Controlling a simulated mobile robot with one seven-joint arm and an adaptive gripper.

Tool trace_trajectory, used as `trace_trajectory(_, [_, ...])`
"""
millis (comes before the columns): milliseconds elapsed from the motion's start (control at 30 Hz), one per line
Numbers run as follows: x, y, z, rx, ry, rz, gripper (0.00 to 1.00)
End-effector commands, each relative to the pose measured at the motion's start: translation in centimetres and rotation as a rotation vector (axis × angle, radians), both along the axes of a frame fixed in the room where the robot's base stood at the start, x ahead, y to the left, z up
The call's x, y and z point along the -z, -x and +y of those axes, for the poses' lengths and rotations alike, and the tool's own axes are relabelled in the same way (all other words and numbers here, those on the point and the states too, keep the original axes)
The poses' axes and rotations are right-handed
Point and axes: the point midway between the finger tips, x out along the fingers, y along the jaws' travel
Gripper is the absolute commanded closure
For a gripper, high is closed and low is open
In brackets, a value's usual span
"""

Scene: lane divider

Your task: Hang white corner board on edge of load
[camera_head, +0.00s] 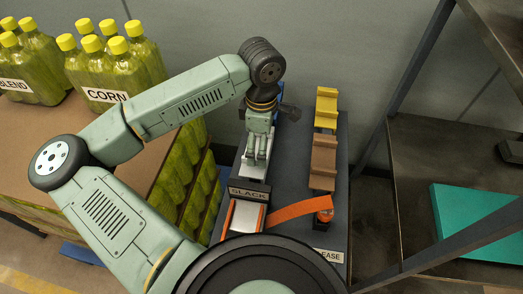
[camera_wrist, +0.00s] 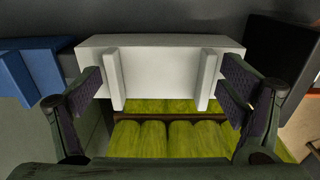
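The white corner board (camera_wrist: 160,68) shows in the wrist view as a long pale piece with two upright ribs. In the head view part of the white board (camera_head: 253,164) shows below my gripper, above the dark stand. My gripper (camera_head: 258,152) points down at it. In the wrist view my gripper's two fingers (camera_wrist: 161,88) are spread wide, one outside each rib, close to them; I cannot tell if they touch. The load is stacked cartons of yellow-green bottles (camera_head: 183,186) at the left, with a brown top edge (camera_head: 150,170).
The dark stand (camera_head: 285,165) also carries a yellow board (camera_head: 326,108), a brown board (camera_head: 323,160) and an orange strap (camera_head: 290,212). The SLACK sign (camera_head: 248,194) is just in front of the white board. A blue board (camera_wrist: 28,70) is beside it. A shelf frame (camera_head: 425,180) stands right.

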Motion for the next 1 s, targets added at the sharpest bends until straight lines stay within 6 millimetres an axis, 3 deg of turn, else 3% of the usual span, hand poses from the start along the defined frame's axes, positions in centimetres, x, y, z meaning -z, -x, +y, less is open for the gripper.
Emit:
trace_trajectory(467, [0.0,0.0,0.0,0.000,0.000,0.000,0.45])
trace_trajectory(733, [-0.2,0.0,0.0,0.000,-0.001,-0.001,0.47])
trace_trajectory(867, [-1.6,-0.1,0.0,-0.001,-0.001,-0.003,0.47])
trace_trajectory(1000, [-4.4,-0.1,0.0,-0.001,-0.003,-0.005,0.47])
